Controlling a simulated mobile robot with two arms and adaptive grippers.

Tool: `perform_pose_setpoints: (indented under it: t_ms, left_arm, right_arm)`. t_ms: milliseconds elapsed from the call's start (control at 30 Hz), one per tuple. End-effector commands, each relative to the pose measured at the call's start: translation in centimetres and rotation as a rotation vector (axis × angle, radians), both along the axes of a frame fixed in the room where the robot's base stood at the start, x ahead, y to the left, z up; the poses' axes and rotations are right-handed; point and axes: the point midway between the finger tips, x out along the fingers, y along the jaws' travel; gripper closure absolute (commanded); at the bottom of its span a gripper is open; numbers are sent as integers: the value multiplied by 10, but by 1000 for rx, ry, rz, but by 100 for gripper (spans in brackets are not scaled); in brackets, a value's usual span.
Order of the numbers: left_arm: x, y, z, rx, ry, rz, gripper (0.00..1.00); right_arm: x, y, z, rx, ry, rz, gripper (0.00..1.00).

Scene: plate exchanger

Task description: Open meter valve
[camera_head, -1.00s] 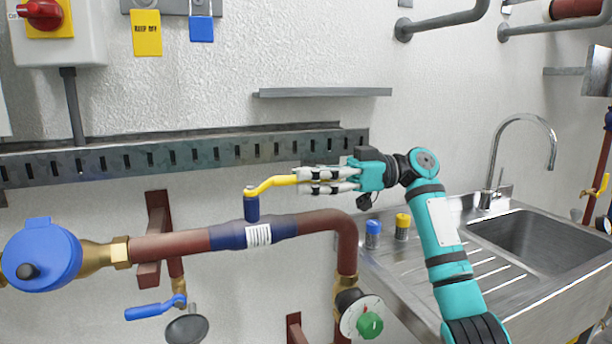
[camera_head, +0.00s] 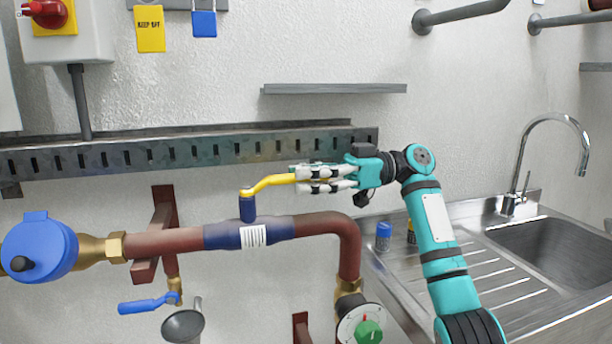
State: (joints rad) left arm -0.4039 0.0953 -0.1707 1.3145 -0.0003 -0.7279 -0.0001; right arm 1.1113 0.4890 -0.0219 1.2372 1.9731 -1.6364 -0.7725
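A yellow lever handle (camera_head: 270,183) sits on a blue valve (camera_head: 247,235) in the brown pipe. The lever points right, along the pipe run. My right gripper (camera_head: 297,180) is at the lever's right end, its white fingers above and below the tip. The fingers look closed around the tip, though the contact itself is partly hidden. A blue round meter (camera_head: 40,247) is at the left end of the pipe. A smaller blue lever (camera_head: 147,305) is on a lower branch. My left gripper is not in view.
A grey slotted cable tray (camera_head: 200,150) runs along the wall behind the valve. A steel sink (camera_head: 560,243) with a drainboard stands at the right. A blue-capped container (camera_head: 384,237) is on the drainboard beside my arm. A green knob (camera_head: 368,332) is below the pipe bend.

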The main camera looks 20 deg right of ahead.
Motion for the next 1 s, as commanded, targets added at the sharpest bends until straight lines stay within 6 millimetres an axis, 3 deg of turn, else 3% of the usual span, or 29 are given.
perform_pose_setpoints:
  t_ms: [300,433,800,1000]
  left_arm:
    - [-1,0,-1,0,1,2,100]
    - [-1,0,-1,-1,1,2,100]
    - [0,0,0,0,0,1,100]
    - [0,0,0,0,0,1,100]
  right_arm:
    - [-1,0,-1,-2,0,5,53]
    - [-1,-10,-1,-1,1,2,53]
    - [-8,-84,1,1,0,1,53]
    - [-11,-112,0,-1,1,2,53]
